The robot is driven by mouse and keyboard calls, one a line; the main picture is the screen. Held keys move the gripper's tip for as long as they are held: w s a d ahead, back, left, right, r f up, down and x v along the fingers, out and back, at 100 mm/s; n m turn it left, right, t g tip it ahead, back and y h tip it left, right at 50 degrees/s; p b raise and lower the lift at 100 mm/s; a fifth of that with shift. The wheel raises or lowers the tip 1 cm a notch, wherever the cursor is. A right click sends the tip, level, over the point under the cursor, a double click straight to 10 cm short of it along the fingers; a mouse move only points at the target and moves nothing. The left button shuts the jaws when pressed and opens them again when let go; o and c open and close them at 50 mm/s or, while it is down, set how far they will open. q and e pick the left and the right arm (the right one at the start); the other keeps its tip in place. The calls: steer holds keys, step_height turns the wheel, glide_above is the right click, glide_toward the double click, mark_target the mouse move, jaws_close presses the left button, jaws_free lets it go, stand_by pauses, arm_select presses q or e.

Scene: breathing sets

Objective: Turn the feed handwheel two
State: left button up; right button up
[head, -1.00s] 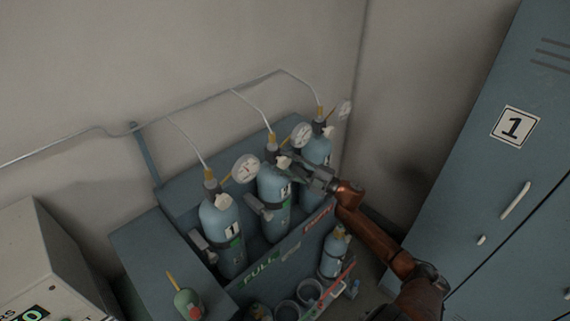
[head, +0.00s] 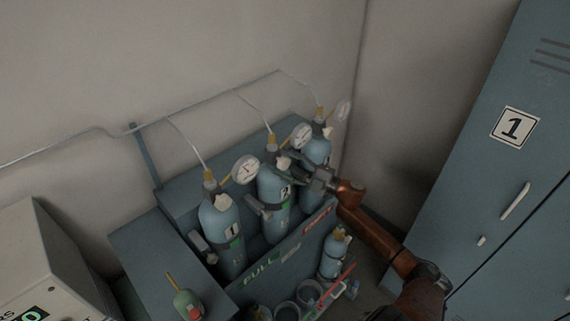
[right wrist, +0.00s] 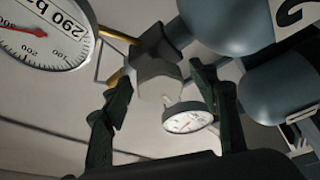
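Cylinder two (head: 275,207) is the middle of three blue bottles in the rack. Its pale feed handwheel (head: 283,164) sits by the valve at its top. My right gripper (head: 291,160) reaches in from the right at this handwheel. In the right wrist view the light grey handwheel (right wrist: 157,82) shows between the tips of the two dark fingers (right wrist: 160,82). The fingers are apart, with a visible gap on each side of the handwheel, so the gripper is open and empty. Part of the bottle with the 2 label (right wrist: 230,22) shows at upper right. My left gripper is out of view.
Cylinder one (head: 222,232) stands left and a third cylinder (head: 316,149) behind right, close to my gripper. Pressure gauges (head: 301,136) and thin pipes rise around the valves. A small bottle (head: 334,255) stands before the rack. A locker (head: 480,190) is at right.

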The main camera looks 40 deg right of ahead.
steer(key=v, duration=1.2)
steer(key=shift+d+f, duration=0.1)
stand_by(0.5)
